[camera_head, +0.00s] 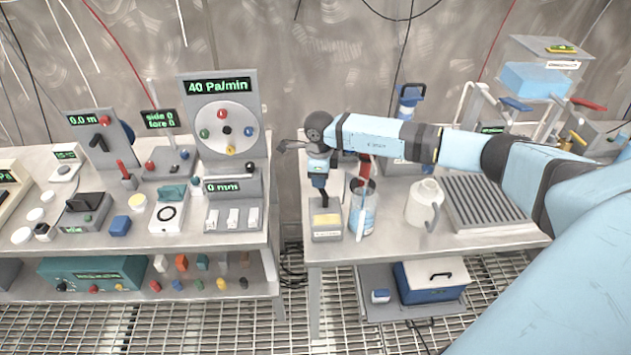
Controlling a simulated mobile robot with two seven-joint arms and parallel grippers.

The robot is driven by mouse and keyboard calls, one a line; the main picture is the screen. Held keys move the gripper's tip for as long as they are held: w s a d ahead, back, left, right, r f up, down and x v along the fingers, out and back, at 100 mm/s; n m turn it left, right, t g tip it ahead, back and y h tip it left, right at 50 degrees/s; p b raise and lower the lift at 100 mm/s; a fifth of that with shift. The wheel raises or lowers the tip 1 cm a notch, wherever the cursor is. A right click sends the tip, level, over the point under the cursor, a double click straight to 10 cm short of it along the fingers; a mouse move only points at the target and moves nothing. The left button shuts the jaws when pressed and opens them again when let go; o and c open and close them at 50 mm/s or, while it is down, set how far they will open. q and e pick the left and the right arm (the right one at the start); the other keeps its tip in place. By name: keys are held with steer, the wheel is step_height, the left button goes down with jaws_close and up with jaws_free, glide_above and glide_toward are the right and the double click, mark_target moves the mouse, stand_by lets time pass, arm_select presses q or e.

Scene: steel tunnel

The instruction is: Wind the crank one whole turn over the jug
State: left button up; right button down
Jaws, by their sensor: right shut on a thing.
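My right gripper (323,200) points down at the left end of the right-hand bench. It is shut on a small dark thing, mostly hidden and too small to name. It is just above a grey box with a yellow top (326,219); whether they touch I cannot tell. A clear jug with blue liquid (369,222) stands right of the gripper. A red part (365,167) shows above it, and a pale upright bar stands at its front left. A white handled jug (424,203) stands further right. I cannot clearly pick out the crank. My left gripper is out of view.
A ribbed grey tray (487,204) lies right of the white jug. Behind are a blue-capped container (409,98) and equipment with a red handle (588,104). A gap separates this bench from the left bench, which holds a dial panel (222,128). A blue case (431,283) sits below.

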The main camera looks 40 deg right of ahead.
steer(key=d+m, duration=0.1)
steer(key=m, duration=0.1)
steer(key=s+m, duration=0.1)
steer(key=m, duration=0.2)
steer(key=d+m, duration=0.1)
steer(key=m, duration=0.2)
steer(key=shift+s+d+r, duration=0.1)
steer(key=shift+s+d, duration=0.2)
stand_by(0.4)
steer(key=c, duration=1)
jaws_free()
steer(key=shift+s, duration=0.1)
step_height(320, 180, up, 14)
steer(key=b, duration=0.1)
steer(key=shift+b, duration=0.4)
